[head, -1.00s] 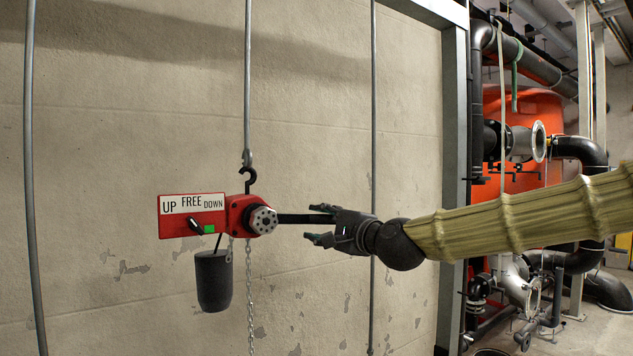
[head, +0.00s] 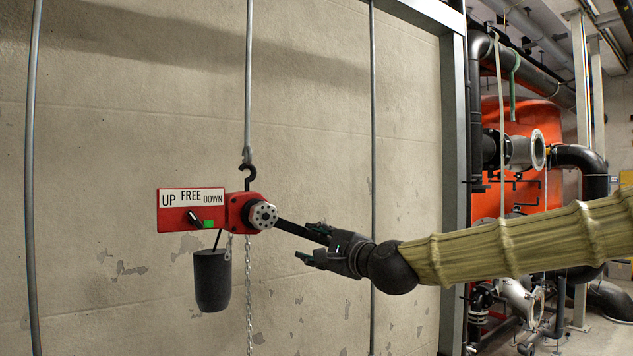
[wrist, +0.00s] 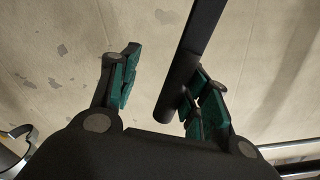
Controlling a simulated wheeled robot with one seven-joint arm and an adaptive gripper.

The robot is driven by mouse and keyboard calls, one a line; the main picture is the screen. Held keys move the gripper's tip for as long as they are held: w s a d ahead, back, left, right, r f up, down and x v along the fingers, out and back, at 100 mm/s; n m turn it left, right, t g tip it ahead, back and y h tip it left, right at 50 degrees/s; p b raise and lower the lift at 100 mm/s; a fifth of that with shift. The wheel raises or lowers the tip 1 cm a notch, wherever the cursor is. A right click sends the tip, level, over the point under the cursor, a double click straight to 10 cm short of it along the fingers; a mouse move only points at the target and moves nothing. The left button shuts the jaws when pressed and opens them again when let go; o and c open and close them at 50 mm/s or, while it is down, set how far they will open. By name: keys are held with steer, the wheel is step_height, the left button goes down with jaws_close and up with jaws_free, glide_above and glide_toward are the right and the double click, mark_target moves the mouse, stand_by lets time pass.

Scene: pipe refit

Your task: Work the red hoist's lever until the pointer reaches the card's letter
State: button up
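The red hoist (head: 172,219) hangs by a dark hook (head: 246,172) in front of the wall. Its plate reads UP, FREE and DOWN (head: 191,198). Below the words are a black selector (head: 194,219), slanting up to the left toward UP, and a green patch (head: 208,225). The black lever (head: 291,228) runs from the round hub down to the right, into my gripper (head: 309,243). In the wrist view the lever (wrist: 189,62) lies between my open fingers (wrist: 158,88), close to the right finger and clear of the left. I cannot make out a pointer or a lettered card.
A dark cylindrical container (head: 212,280) hangs under the hoist, with a chain (head: 249,295) beside it. Vertical rods (head: 373,120) run down the wall on both sides. A grey steel post (head: 453,170) and pipework with a red tank (head: 545,120) stand at right.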

steer(key=f, duration=0.1)
steer(key=s+a+f+m+b, duration=0.1)
steer(key=shift+a+f, duration=0.1)
steer(key=shift+f, duration=0.25)
steer(key=s+a+f+b, duration=0.1)
steer(key=a+f+m+b, duration=0.1)
steer(key=b, duration=0.1)
steer(key=shift+s+a+f, duration=0.2)
steer(key=shift+s+f, duration=0.15)
